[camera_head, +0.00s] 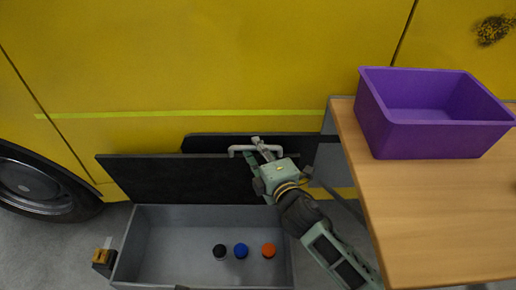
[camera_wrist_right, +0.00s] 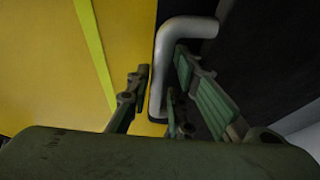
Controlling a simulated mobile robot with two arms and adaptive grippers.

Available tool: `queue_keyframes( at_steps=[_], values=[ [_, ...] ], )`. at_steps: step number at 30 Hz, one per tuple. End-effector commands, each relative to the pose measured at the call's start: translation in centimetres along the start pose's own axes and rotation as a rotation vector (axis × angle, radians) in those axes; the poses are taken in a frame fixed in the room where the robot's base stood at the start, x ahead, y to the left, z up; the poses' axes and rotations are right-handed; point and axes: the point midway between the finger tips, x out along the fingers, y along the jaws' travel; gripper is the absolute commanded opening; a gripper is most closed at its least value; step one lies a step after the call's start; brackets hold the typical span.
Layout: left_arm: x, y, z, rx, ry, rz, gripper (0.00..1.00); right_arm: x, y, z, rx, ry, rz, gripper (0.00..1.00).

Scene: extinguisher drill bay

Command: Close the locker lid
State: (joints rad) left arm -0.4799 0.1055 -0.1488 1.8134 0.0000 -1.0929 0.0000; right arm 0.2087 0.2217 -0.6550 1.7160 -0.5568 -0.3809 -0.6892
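The locker (camera_head: 170,235) is an open grey box low against the yellow vehicle side. Its black lid (camera_head: 150,178) stands raised at the back of the box. A grey bar handle (camera_head: 236,150) is at the lid's upper edge; it also shows in the right wrist view (camera_wrist_right: 170,50). My right gripper (camera_head: 256,146) is at the handle. In the right wrist view its fingers (camera_wrist_right: 160,75) are apart, one on each side of the bar, with a gap visible on the left side. Contact on the right side cannot be told. My left gripper is out of view.
Black (camera_head: 220,252), blue (camera_head: 241,250) and orange (camera_head: 268,250) round-topped items stand inside the locker. A wooden table (camera_head: 430,215) with a purple bin (camera_head: 430,133) stands at the right, close to my right arm. A wheel (camera_head: 35,187) is at the left.

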Motion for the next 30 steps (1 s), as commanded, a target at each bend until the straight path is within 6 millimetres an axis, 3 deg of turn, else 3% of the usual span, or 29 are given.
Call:
queue_keyframes(
  at_steps=[10,17,30],
  values=[
    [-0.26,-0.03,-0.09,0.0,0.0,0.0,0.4,0.53,0.05,-0.04,0.001,0.001,0.0,0.2],
    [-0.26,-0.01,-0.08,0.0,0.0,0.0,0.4,0.51,0.04,-0.03,0.0,0.001,0.001,0.0],
    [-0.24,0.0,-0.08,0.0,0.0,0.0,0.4,0.49,0.03,-0.03,0.003,0.001,0.0,0.0]
  ],
)
